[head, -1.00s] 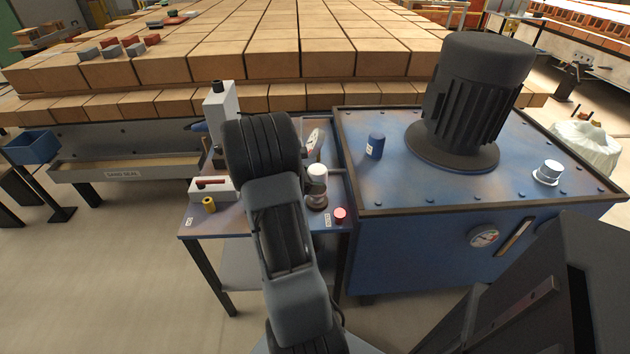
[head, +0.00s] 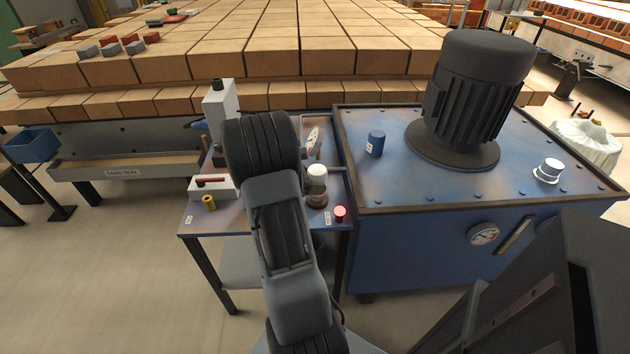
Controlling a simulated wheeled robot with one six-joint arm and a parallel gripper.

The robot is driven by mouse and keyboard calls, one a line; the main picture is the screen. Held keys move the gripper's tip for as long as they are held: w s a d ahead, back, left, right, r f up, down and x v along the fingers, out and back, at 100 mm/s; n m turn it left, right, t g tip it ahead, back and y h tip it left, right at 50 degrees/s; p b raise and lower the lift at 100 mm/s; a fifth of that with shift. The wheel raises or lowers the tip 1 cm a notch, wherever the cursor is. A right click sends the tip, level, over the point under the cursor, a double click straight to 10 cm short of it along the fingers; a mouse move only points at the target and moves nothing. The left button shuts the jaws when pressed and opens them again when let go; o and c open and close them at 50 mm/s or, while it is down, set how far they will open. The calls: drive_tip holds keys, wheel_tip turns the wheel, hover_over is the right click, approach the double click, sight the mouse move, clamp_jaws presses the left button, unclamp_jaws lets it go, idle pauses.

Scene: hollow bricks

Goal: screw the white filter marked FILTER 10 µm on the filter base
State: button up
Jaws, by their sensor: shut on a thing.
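A white cylinder (head: 317,186) stands upright on the blue side table, just right of my arm, with a dark ring around its lower part. Its marking is too small to read, so I cannot tell if it is the FILTER 10 µm. A blue cylinder with a white label (head: 375,144) stands on the tank top. A white cap on a round flange (head: 547,171) sits at the tank's right. I cannot tell which part is the filter base. My arm reaches over the side table. My gripper is hidden behind my arm links, and so is whatever it holds.
The side table (head: 233,224) carries a brass-coloured piece (head: 208,202), a grey-white box (head: 212,187) and a red knob (head: 340,212). The blue tank (head: 400,235) with a large black motor (head: 478,95) stands to the right. A brick stack (head: 250,65) lies behind.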

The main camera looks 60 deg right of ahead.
drive_tip(key=shift+f+b, duration=0.4)
drive_tip(key=shift+f, duration=0.35)
drive_tip(key=o, duration=1.1)
drive_tip(key=shift+o, duration=0.2)
drive_tip(key=p+v, duration=0.2)
drive_tip(key=v, duration=1.2)
drive_tip(key=shift+s, duration=0.1)
drive_tip(key=s+a+r+m+t+y+p, duration=0.3)
drive_tip(key=a+r+p, duration=0.6)
drive_tip(key=a, duration=0.5)
drive_tip(key=s+a+r+m+t+y+p, duration=0.3)
drive_tip(key=a+r+m+t+y+p, duration=0.3)
drive_tip(key=a+r, duration=0.8)
drive_tip(key=shift+a+r+m+t+y+p, duration=0.25)
drive_tip(key=shift+a+t+y+p, duration=0.25)
drive_tip(key=shift+t+p, duration=1.1)
